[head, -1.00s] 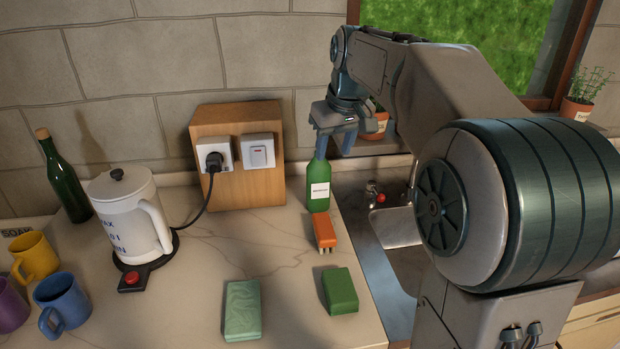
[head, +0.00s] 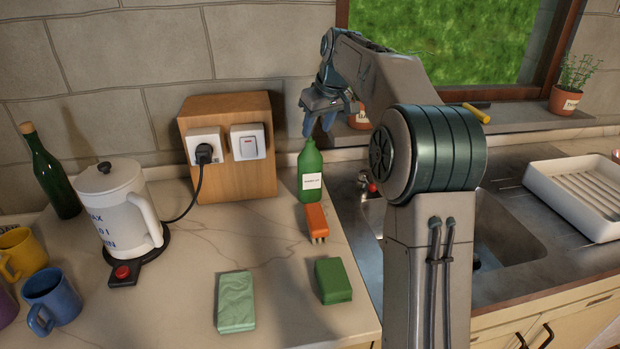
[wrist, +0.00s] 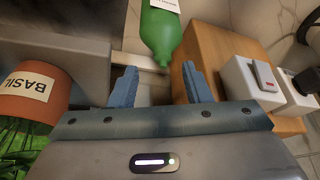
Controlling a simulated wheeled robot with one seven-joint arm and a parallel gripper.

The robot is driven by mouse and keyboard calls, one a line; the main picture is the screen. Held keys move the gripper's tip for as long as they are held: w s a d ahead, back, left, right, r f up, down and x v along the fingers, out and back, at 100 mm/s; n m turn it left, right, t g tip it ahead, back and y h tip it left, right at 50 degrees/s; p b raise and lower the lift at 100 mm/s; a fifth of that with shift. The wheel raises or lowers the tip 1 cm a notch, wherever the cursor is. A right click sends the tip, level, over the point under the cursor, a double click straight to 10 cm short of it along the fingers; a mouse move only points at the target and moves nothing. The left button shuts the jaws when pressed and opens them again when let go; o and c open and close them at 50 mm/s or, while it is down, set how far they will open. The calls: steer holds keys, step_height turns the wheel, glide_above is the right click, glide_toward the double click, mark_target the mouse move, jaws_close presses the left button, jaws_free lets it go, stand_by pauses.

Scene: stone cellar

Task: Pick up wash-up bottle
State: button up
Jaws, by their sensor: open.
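The wash-up bottle (head: 311,170) is green with a white label and stands upright on the counter, right of the wooden socket box. My gripper (head: 320,127) is open and empty, close above and behind the bottle's neck in the head view. In the wrist view the bottle (wrist: 161,30) shows at the top, its narrow end pointing toward the gap between my two blue fingers (wrist: 157,88). The bottle lies beyond the fingertips, apart from them. Its base is cut off in the wrist view.
The wooden box (head: 229,105) with sockets stands left of the bottle. An orange brush (head: 316,219) and a green sponge (head: 333,281) lie in front. A potted basil (wrist: 32,93) stands near my gripper. A kettle (head: 115,215) is left; the sink (head: 505,235) is right.

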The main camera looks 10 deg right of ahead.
mark_target(311, 137)
steer(key=x, duration=0.4)
steer(key=shift+w+a+f, duration=0.2)
steer(key=shift+w+a, duration=0.15)
steer(key=shift+w, duration=0.15)
steer(key=shift+w+f, duration=0.1)
steer(key=shift+f, duration=0.35)
steer(key=shift+r, duration=0.1)
jaws_close()
